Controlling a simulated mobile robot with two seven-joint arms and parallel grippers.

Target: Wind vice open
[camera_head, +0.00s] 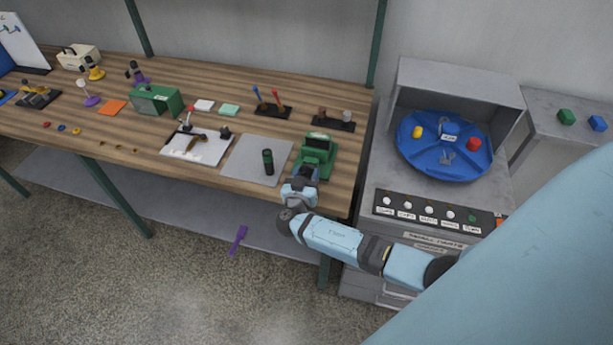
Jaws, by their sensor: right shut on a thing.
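The green vice (317,156) stands at the front right of the wooden workbench, near its front edge. My right arm comes in from the right, and my right gripper (304,181) is at the front of the vice, just over the bench edge. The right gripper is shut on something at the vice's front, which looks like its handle. The gripper hides most of the handle, and the jaw gap is too small to judge. My left gripper is not in view.
A grey machine with a blue turntable (427,158) stands to the right. A purple tool (238,239) lies below the bench.

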